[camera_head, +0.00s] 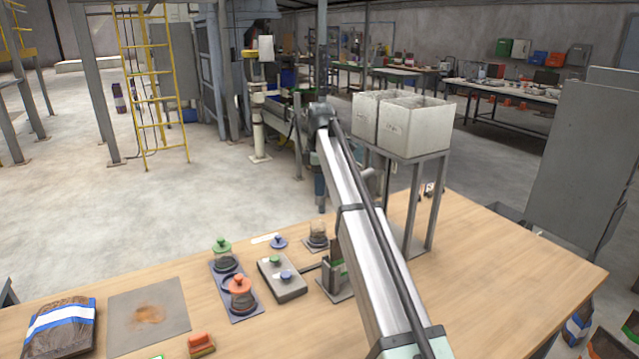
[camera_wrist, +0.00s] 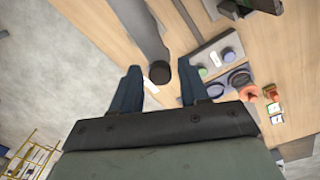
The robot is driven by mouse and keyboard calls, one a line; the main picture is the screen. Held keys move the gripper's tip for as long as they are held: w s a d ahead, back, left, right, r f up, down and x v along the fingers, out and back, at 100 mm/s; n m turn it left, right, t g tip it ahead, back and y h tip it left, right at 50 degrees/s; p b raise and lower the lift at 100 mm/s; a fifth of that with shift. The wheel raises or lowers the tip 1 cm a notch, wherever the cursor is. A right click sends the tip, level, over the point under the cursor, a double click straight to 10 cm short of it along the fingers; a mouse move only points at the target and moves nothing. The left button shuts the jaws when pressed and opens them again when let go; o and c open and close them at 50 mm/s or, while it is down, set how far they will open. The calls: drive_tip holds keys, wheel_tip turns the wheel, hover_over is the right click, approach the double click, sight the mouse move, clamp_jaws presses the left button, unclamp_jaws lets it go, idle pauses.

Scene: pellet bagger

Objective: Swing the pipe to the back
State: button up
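My gripper (camera_head: 321,200) hangs down beyond the back edge of the table, left of the hopper stand. A grey pipe (camera_head: 372,178) shows partly behind my arm below the hoppers. A broad grey tube-like part, probably this pipe (camera_wrist: 140,25), slopes down from the top of the wrist view, beyond the fingertips. A dark round thing (camera_wrist: 188,72) is close to the right fingertip; I cannot tell whether it is the pipe's end or a cup. No contact is visible.
Two pale hoppers (camera_head: 412,125) stand on a metal frame (camera_head: 432,200). A cup (camera_head: 317,232), a grey box (camera_head: 283,288) with green and blue knobs, and a blue tray (camera_head: 222,292) with lidded pots crowd the table's middle. The table's right part (camera_head: 500,270) is clear.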

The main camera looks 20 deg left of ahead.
clamp_jaws()
drive_tip(key=shift+s+d, duration=0.1)
drive_tip(key=shift+s, duration=0.05)
idle(0.4)
drive_tip(key=shift+s+d+n, duration=0.25)
drive_tip(key=shift+s+n, duration=0.15)
drive_tip(key=shift+s, duration=0.05)
drive_tip(key=s+d+n, duration=0.8)
drive_tip(key=d+n, duration=0.2)
drive_tip(key=d, duration=0.2)
drive_tip(key=shift+d, duration=0.2)
drive_tip(key=shift+s, duration=0.15)
